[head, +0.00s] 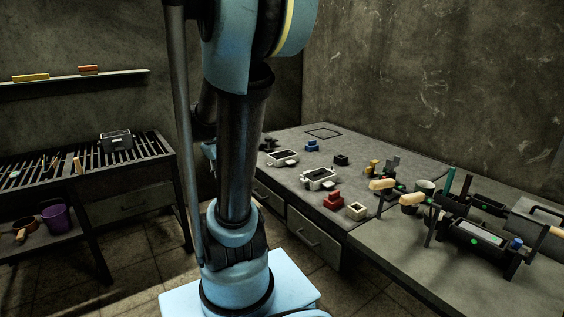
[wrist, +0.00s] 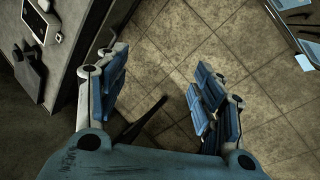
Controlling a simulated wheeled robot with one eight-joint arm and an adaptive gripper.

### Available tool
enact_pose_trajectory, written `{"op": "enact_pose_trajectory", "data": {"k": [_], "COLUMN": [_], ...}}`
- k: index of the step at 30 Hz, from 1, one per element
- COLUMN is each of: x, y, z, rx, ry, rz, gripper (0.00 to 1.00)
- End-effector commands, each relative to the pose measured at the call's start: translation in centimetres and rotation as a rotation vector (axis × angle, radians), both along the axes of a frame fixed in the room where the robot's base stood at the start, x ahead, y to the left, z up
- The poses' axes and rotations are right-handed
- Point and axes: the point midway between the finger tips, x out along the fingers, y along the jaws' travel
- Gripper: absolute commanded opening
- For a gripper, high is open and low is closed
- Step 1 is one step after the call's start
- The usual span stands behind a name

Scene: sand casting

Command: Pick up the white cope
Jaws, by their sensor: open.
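Two white frame-shaped flask parts lie on the grey table in the head view: one (head: 282,157) farther back and one (head: 319,179) nearer the middle. A smaller pale square box (head: 356,210) sits near the table's front edge. I cannot tell for sure which of these is the white cope. My gripper (wrist: 161,65) shows in the wrist view, open and empty above the tiled floor, with its blue fingers spread wide. A white-rimmed piece (wrist: 33,22) shows at that view's upper left, apart from the fingers. My gripper is not seen in the head view.
The table (head: 395,165) also holds a red block (head: 333,200), small blue and black blocks, and wooden-handled tools (head: 383,184). A black device (head: 485,240) stands at right. A slatted bench (head: 70,165) stands at left, with tiled floor between.

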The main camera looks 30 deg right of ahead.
Motion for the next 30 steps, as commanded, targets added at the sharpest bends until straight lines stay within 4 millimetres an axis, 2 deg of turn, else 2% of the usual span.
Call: {"op": "enact_pose_trajectory", "data": {"k": [3,15,23,30], "x": [2.9,11.4,16.3,20.4], "y": [-2.1,-9.1,-13.6,-17.7], "z": [0.4,0.3,-1.1,-3.1], "rx": [-0.079,-0.343,-0.501,-0.635], "ry": [0.038,0.214,0.365,0.527], "rz": [0.067,0.289,0.418,0.529], "gripper": [0.62,0.62,0.62,0.62]}}
